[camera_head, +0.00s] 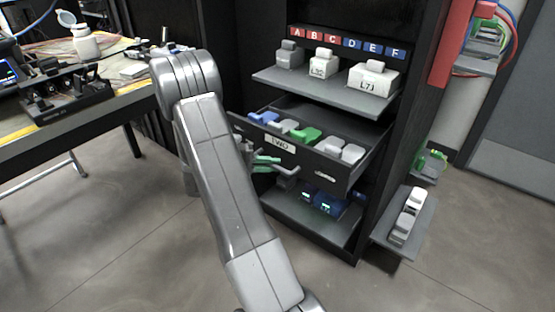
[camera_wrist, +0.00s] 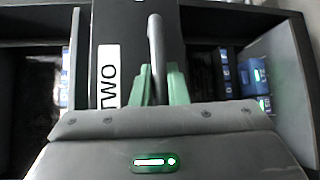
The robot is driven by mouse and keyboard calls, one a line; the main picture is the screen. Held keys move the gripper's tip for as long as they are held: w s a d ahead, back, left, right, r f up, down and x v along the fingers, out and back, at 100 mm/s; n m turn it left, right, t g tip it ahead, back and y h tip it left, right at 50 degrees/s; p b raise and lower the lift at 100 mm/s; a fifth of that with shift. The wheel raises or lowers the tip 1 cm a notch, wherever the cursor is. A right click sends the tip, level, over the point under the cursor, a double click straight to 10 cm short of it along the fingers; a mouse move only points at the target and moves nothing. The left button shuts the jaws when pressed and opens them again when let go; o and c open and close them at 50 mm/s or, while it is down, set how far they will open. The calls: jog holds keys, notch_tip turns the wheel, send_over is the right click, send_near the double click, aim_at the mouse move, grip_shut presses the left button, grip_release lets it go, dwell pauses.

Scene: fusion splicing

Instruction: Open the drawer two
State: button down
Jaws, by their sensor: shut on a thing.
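Drawer two (camera_head: 306,166) is a black drawer with a white TWO label (camera_head: 279,144). It stands pulled out from the dark cabinet, showing blue, green, white and grey items inside. Its label (camera_wrist: 109,75) also shows sideways in the wrist view. My gripper (camera_wrist: 158,82) has its green fingers on both sides of the grey bar handle (camera_wrist: 156,42) and is shut on it. In the head view my gripper (camera_head: 266,161) is at the drawer front, partly hidden by my arm.
A grey shelf (camera_head: 300,84) with labelled white and grey pieces is above the drawer. A lower shelf (camera_head: 305,222) holds blue devices. A side shelf (camera_head: 388,245) juts out at right. A cluttered workbench (camera_head: 20,148) stands at left. The floor in front is open.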

jog(key=shift+s+a, duration=0.25)
jog(key=shift+s, duration=0.15)
jog(key=c, duration=1.4)
grip_release()
jog(key=shift+c, duration=0.2)
jog(key=p+v, duration=0.3)
jog(key=v, duration=1)
jog(key=shift+a+p, duration=0.4)
jog(key=shift+s, duration=0.1)
